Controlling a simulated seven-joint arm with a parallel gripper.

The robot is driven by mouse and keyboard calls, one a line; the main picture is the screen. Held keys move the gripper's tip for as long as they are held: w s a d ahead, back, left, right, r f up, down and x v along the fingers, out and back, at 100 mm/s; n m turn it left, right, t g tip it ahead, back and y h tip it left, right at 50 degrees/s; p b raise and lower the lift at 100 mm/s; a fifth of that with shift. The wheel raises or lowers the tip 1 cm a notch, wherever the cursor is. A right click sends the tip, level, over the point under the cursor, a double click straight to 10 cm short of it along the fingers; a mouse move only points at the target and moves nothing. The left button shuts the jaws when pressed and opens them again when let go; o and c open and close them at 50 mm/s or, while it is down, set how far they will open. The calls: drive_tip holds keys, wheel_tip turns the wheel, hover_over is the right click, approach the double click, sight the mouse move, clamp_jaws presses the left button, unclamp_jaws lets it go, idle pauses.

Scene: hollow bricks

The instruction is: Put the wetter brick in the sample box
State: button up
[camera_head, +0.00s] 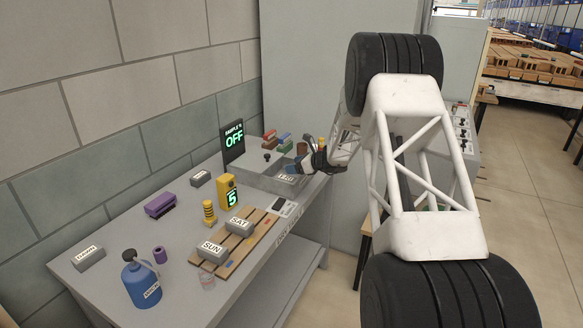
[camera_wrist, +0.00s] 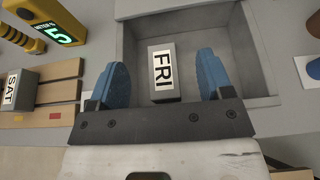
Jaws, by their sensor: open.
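A grey brick labelled FRI (camera_wrist: 163,72) lies on the floor of the grey sample box (camera_wrist: 128,30), label facing up in the wrist view. My gripper (camera_wrist: 161,60) is open, with one blue finger on each side of that brick and a gap showing at both. In the head view my gripper (camera_head: 318,163) is at the box (camera_head: 258,182), partly hiding it. Bricks labelled SAT (camera_head: 240,226) and SUN (camera_head: 213,251) sit on a slatted wooden board (camera_head: 235,258). A yellow meter (camera_head: 227,190) beside the box reads 5. No wetness shows on any brick.
A blue bottle (camera_head: 141,284), purple roll (camera_head: 159,255), purple tool (camera_head: 160,205) and yellow stacked piece (camera_head: 209,212) stand on the bench. Two more grey blocks (camera_head: 88,258) lie leftward. Small coloured items (camera_head: 277,140) lie behind the box. A wall borders the back.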

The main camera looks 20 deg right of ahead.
drive_tip(key=v, duration=1)
drive_tip(key=shift+r, duration=0.1)
idle(0.3)
drive_tip(key=s+a+r+n+g+h, duration=0.1)
drive_tip(key=s+a+r+n+g, duration=0.1)
drive_tip(key=s+a+r+n, duration=0.45)
drive_tip(key=s+a+r+n+g+h, duration=0.1)
drive_tip(key=s+a+r+n+g, duration=0.2)
drive_tip(key=s+a, duration=0.6)
drive_tip(key=s+a+r+n+g+h, duration=0.1)
drive_tip(key=s+a+r+n, duration=0.4)
drive_tip(key=s, duration=0.6)
drive_tip(key=s+a+r+n+g+h, duration=0.1)
drive_tip(key=s+n+h, duration=0.5)
drive_tip(key=s, duration=2.7)
drive_tip(key=a+n, duration=0.1)
drive_tip(key=n, duration=0.5)
drive_tip(key=shift+s+h, duration=0.15)
drive_tip(key=shift+h, duration=0.25)
